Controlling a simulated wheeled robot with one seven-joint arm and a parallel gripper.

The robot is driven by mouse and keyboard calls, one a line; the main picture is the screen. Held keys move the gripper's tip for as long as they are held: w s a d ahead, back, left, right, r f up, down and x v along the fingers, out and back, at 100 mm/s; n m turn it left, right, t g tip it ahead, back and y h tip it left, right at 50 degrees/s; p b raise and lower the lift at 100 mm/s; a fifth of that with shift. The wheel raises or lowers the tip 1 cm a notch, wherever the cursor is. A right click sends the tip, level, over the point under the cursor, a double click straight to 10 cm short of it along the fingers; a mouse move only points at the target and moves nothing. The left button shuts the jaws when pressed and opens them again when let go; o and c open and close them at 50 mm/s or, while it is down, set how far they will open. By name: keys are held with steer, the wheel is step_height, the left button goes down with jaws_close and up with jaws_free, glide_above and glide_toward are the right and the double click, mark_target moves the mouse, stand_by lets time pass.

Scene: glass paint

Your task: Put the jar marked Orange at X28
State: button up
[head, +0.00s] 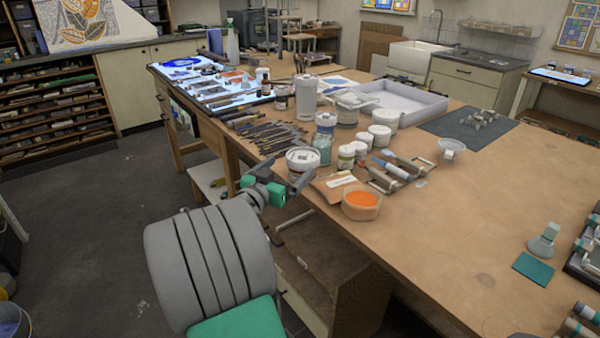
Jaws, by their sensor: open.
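Several white-lidded jars stand on the big wooden table; their labels are too small to read, so I cannot tell which one is marked Orange. A tub of orange stuff (361,203) sits at the near edge. I cannot make out any X28 mark. My gripper (287,181), grey with teal parts, is open beside the near left table edge, by the wide jar in the picture; its fingers look empty.
Brushes and tools (265,135) cover the table's left part. A rack of rollers (395,172) lies right of the jars. A large white tray (395,103) and dark mat (455,124) lie behind. The middle right of the wooden table (465,210) is bare.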

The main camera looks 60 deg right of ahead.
mark_target(300, 156)
steer(key=d, duration=0.2)
steer(key=d+p, duration=0.1)
steer(key=d, duration=0.2)
steer(key=d+p, duration=0.1)
steer(key=d, duration=0.2)
steer(key=shift+s+r, duration=0.25)
steer(key=c, duration=1.8)
steer(key=shift+c, duration=0.4)
